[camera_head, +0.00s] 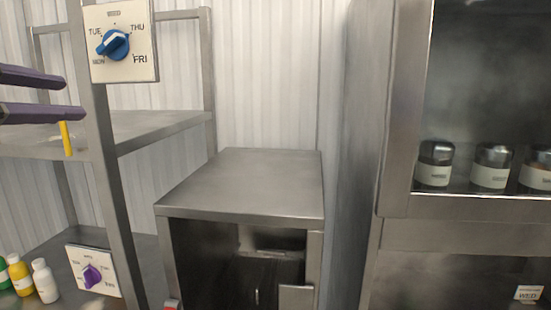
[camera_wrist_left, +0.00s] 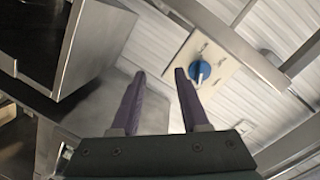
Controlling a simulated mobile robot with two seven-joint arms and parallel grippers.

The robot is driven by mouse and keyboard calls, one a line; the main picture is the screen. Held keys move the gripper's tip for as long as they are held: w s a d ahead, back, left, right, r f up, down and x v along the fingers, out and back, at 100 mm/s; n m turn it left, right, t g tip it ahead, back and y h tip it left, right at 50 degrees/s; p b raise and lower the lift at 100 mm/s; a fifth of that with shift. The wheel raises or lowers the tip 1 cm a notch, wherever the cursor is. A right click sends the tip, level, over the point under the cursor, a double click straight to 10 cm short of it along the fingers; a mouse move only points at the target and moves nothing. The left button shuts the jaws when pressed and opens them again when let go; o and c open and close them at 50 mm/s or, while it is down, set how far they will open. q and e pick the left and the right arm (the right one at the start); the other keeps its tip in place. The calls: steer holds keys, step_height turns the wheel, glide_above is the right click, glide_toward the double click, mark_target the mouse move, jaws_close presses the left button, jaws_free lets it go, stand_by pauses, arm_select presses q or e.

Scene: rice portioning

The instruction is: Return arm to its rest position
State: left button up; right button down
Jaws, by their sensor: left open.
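My left gripper (camera_head: 75,97) reaches in from the left edge of the head view, with two purple fingers apart and nothing between them. It is in front of the metal shelf rack, above its middle shelf. In the left wrist view the same gripper (camera_wrist_left: 159,73) shows its two fingers spread and empty. Beyond the fingertips is a white dial plate (camera_wrist_left: 218,56) with a blue knob (camera_wrist_left: 199,72). My right gripper is in neither view.
The blue-knob dial (camera_head: 115,44) is on a rack post (camera_head: 110,170). A purple-knob dial (camera_head: 93,274) and small bottles (camera_head: 45,281) are on the lower shelf. A bare-topped steel cabinet (camera_head: 245,185) stands centrally. Jars (camera_head: 491,167) sit in a cabinet at right.

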arm_select(q)
steer(key=s+d+f+n+g+y+p, duration=0.1)
steer(key=s+d+f+n+g, duration=0.2)
steer(key=s+f, duration=0.45)
steer(key=s+d+f+n+g, duration=0.2)
steer(key=s+d+f+g, duration=0.15)
steer(key=f, duration=0.65)
steer(key=s+d+f+n+g, duration=0.1)
steer(key=s+f+n+g, duration=0.1)
steer(key=s, duration=0.6)
steer(key=s+d+f+n+g+p, duration=0.1)
steer(key=s+f+g, duration=0.3)
steer(key=s, duration=0.4)
steer(key=shift+d+f+n, duration=0.45)
steer(key=shift+d+n, duration=0.15)
steer(key=shift+d, duration=0.05)
steer(key=shift+s, duration=0.1)
